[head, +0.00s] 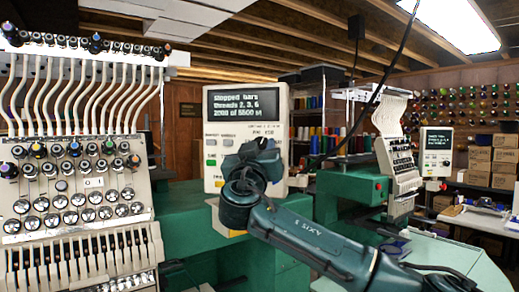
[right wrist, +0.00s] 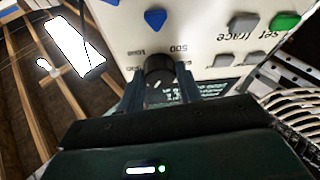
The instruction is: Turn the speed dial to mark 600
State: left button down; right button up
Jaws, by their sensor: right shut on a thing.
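The speed dial is a small black knob (right wrist: 158,63) on the cream control panel (right wrist: 215,45), seen in the right wrist view with printed marks 1000 and 500 near it. My right gripper (right wrist: 158,80) has a finger on each side of the knob and is shut on it. Its pointer and the 600 mark cannot be made out. In the head view the same panel (head: 213,172) stands upright at the centre, and my right gripper (head: 262,146) is against its lower front, hiding the dial. My left gripper is not in view.
Blue, grey and green buttons (right wrist: 285,22) sit near the dial. A multi-needle embroidery head (head: 80,190) stands at the left. A second machine (head: 395,155) and boxes (head: 490,165) are at the right.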

jog(key=shift+c, duration=1.2)
jog(key=shift+f, duration=0.1)
